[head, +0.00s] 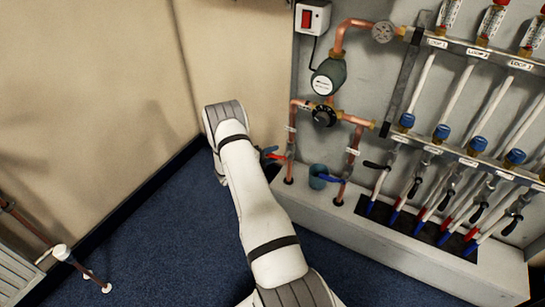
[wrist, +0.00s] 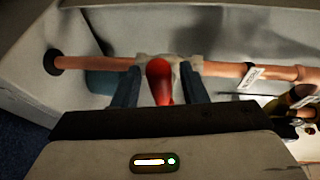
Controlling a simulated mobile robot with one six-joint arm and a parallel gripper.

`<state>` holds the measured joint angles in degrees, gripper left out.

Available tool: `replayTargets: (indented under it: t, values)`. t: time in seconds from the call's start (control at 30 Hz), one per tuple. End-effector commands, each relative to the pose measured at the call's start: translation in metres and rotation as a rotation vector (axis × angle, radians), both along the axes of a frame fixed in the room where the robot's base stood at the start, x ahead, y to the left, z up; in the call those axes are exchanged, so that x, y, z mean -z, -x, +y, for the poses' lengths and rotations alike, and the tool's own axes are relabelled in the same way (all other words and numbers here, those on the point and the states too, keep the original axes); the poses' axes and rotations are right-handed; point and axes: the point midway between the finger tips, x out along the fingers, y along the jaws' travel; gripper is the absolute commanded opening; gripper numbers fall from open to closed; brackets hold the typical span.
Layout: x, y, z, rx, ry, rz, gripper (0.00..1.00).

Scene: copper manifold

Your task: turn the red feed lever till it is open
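The red feed lever (wrist: 160,82) is in the middle of the wrist view, on a valve body (wrist: 187,66) in a copper pipe (wrist: 222,69). It points out from the pipe towards my gripper, crosswise to the pipe. My gripper (wrist: 160,90) has one dark blue finger on each side of the lever, with a small gap showing on both sides, so it is open around it. In the head view the red lever (head: 278,157) shows at the lower left of the pipework. My gripper (head: 268,153) is beside it, partly hidden by my arm.
A blue lever (head: 332,179) and a blue cup (head: 317,177) are just right of the red lever. A pump (head: 328,76) and dial valve (head: 324,115) sit above. The white ledge (head: 345,226) runs below. Several black-handled valves stand at right. Blue carpet (head: 170,240) is clear at left.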

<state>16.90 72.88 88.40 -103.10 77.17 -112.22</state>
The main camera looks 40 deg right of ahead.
Motion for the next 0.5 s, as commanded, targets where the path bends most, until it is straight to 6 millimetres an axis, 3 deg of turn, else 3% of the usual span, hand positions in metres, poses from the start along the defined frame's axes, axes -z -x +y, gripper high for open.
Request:
replayTargets:
  t: [0.37, 0.5]
  values:
    - [0.0008, -0.0001, -0.0089, -0.001, 0.0, -0.001, 0.39]
    - [0.0008, -0.0002, -0.0086, -0.001, 0.0, -0.001, 0.29]
